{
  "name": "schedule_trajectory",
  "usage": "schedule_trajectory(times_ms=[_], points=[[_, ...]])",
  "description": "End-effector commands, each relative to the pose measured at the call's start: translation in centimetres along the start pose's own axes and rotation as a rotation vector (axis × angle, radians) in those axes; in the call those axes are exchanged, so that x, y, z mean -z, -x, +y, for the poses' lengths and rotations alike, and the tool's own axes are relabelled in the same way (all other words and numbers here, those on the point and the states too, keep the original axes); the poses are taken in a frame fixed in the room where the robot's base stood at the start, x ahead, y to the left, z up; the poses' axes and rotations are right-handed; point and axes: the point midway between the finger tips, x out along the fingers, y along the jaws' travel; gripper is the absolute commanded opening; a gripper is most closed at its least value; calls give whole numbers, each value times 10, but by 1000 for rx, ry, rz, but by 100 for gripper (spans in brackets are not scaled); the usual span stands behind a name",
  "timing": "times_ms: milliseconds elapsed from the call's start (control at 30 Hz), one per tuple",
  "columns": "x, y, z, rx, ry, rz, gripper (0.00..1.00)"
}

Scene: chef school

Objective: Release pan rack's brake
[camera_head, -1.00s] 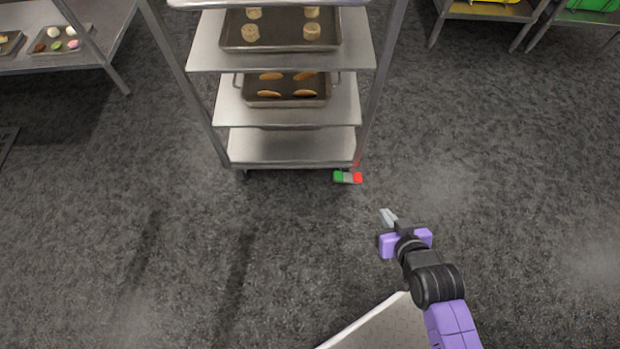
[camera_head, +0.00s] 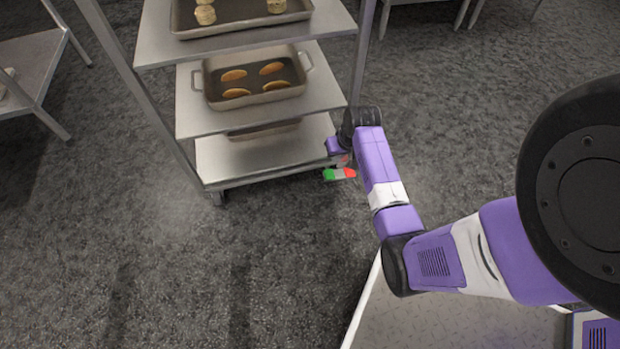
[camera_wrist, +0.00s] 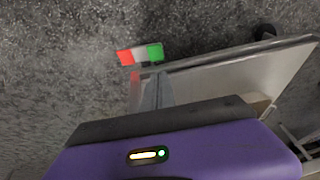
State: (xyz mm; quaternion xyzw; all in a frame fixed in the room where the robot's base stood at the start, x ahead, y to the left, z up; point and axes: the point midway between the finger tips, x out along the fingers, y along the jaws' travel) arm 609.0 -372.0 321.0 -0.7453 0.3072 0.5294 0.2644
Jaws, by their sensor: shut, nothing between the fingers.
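The pan rack (camera_head: 265,155) is a metal rack with several shelves, standing in the upper left of the head view. Its brake pedal (camera_head: 339,174) is a small bar, green at one end, grey in the middle and red at the other, low at the rack's right front corner. The pedal also shows in the wrist view (camera_wrist: 140,54), just beyond the fingertips. My gripper (camera_head: 338,158) is at that corner, right by the pedal. In the wrist view its shut fingers (camera_wrist: 156,88) point toward the pedal. I cannot tell whether they touch it.
Trays of baked goods (camera_head: 255,80) sit on the rack's shelves. A metal table (camera_head: 30,70) stands at the left. More table legs show at the top right. The grey floor in front of the rack is clear.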

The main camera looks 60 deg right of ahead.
Motion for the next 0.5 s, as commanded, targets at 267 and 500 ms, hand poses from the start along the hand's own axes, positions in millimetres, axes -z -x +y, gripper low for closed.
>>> schedule_trajectory(times_ms=[267, 500], points=[[4, -2, 7, -1, -12, -15, 0], [3, -5, 7, -1, -11, -15, 0]])
